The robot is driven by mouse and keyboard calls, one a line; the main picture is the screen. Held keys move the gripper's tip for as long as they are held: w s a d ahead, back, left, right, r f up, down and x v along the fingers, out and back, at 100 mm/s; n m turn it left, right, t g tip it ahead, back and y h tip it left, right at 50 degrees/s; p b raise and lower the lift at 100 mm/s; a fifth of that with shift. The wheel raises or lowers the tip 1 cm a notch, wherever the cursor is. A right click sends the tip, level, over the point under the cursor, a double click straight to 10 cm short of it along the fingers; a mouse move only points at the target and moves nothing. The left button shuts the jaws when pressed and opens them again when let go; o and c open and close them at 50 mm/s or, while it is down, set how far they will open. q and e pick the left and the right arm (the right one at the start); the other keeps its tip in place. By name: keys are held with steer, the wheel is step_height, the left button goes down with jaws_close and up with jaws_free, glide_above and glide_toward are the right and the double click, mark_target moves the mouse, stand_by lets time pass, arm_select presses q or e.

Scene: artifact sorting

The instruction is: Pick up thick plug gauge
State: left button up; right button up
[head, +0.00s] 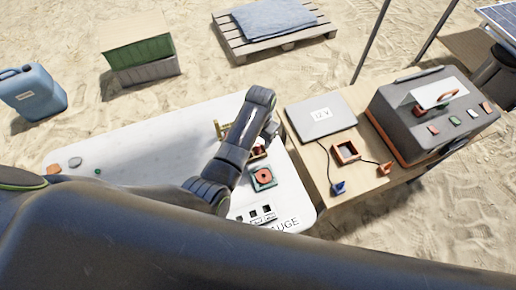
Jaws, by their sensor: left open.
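My left arm reaches over the white table (140,140). Its gripper (269,131) is open and points down near the table's right end, mostly hidden behind my own arm. A small dark red and pale item (258,150) shows just below the gripper; I cannot tell whether it is the thick plug gauge or whether the fingers touch it. A green square piece with an orange ring (263,178) lies in front of it. A plate with several black square marks (263,216) lies near the printed letters "AUGE" at the front corner. My right gripper is out of view.
A wooden table (318,170) adjoins on the right, with a grey laptop-like panel (321,117), an orange frame (346,152) and a large grey case (410,112). A yellowish rack (222,129) stands behind my arm. Small stones lie at the white table's left end; its middle is clear.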

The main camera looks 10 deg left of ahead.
mark_target(258, 145)
arm_select(q)
steer(key=f, duration=0.3)
steer(key=shift+w+a+f, duration=0.15)
steer(key=shift+a+f, duration=0.15)
steer(key=shift+a, duration=0.1)
steer(key=shift+f, duration=0.7)
jaws_close()
